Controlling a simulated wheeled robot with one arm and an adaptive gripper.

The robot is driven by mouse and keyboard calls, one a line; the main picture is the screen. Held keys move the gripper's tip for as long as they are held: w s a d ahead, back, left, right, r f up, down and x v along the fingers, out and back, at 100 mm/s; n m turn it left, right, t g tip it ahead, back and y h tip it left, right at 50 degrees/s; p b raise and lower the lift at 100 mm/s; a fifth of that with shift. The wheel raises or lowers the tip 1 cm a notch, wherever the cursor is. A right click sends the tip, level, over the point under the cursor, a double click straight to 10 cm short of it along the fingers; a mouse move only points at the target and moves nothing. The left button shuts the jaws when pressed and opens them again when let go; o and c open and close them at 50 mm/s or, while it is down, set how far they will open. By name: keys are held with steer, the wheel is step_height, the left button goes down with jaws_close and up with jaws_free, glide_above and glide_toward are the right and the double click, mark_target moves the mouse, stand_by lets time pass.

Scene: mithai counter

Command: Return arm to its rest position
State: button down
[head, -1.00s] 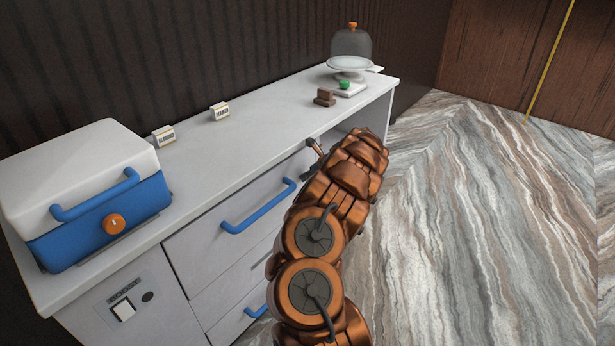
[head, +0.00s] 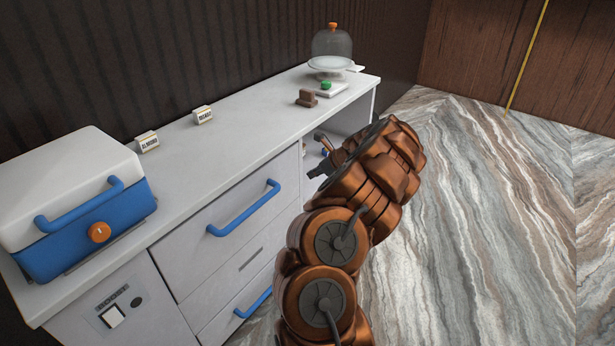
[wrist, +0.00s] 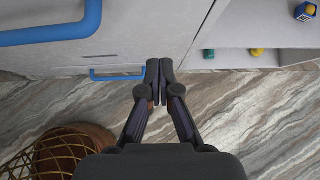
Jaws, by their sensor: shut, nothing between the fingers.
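My gripper (wrist: 159,80) is shut and empty in the wrist view, with its dark fingertips pressed together. It hangs in front of the white counter's drawer front, over the marbled floor. In the head view my gripper (head: 313,172) shows only in part, beside the copper arm links, near the counter's open right-hand shelf. The arm is bent and stands clear of the countertop. I cannot tell the exact gap between the gripper and the counter front.
The white counter (head: 230,130) has blue drawer handles (head: 243,208). On it stand a blue-and-white box (head: 85,215), small label blocks (head: 148,141), a brown block (head: 306,98) and a domed cake stand (head: 331,66). A woven basket (wrist: 55,155) is on the floor. Floor to the right is clear.

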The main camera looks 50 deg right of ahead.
steer(key=shift+s+r, duration=0.5)
